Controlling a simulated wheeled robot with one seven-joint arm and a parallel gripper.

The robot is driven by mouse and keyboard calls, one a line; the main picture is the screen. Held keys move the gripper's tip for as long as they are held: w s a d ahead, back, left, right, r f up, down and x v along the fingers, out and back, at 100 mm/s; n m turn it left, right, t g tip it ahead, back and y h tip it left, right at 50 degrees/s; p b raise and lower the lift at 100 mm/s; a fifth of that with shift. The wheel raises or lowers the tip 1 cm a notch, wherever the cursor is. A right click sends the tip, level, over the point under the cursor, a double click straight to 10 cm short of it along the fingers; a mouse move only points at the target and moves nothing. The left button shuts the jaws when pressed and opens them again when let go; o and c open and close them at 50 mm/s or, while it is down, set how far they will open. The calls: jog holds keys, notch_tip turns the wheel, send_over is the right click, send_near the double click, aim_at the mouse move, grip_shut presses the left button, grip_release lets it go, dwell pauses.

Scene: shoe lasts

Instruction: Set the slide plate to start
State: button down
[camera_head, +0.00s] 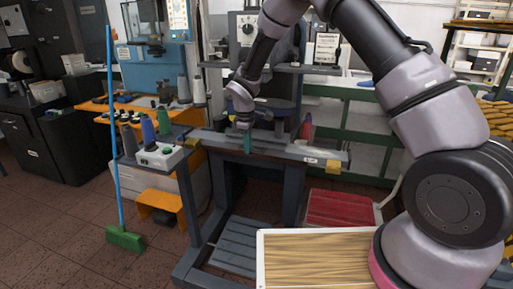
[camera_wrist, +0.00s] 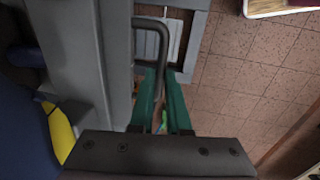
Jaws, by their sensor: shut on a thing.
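The slide plate is the long grey plate (camera_head: 285,150) across the front of the machine in the head view. It has yellow pieces near both ends and a small white label at right. In the wrist view its grey body (camera_wrist: 80,55) fills the left side, with a bent dark handle (camera_wrist: 163,32) standing off its edge. My gripper (camera_head: 248,148) reaches down to the plate's front edge, left of its middle. In the wrist view its teal fingers (camera_wrist: 160,88) are shut on the handle. The exact contact is partly hidden by the fingers.
A control box (camera_head: 161,153) with buttons stands left of the plate. A green broom (camera_head: 124,238) leans in front of the orange table. A red crate (camera_head: 340,208) and a wood-topped surface (camera_head: 318,258) lie at lower right.

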jog(key=shift+a, duration=0.15)
jog(key=c, duration=0.9)
grip_release()
jog(key=shift+r, duration=0.1)
jog(key=r, duration=0.3)
jog(key=s+r, duration=0.1)
jog(key=r, duration=0.6)
jog(key=shift+s+a+r, duration=0.2)
jog(key=shift+s+a, duration=0.05)
jog(key=shift+s, duration=0.15)
jog(key=shift+r, duration=0.1)
jog(key=s+d+r+m+t+y, duration=0.1)
jog(key=s+d+r+m, duration=0.3)
jog(key=d+r, duration=0.55)
jog(key=s+d+r+m+t, duration=0.1)
jog(key=s+d+r+m, duration=0.35)
jog(key=d+r, duration=0.45)
jog(key=s+d+r+m+t, duration=0.1)
jog(key=s+d+r+m, duration=0.1)
jog(key=s, duration=0.4)
jog(key=s+d+r+m+t+y, duration=0.1)
jog(key=s+d+r+m, duration=0.2)
jog(key=s+d+m, duration=0.1)
jog(key=s+d+r+m+t, duration=0.1)
jog(key=s+d+m, duration=0.3)
jog(key=s, duration=0.4)
jog(key=shift+s+r+y, duration=0.3)
jog(key=shift+s+r, duration=0.05)
jog(key=shift+r, duration=0.3)
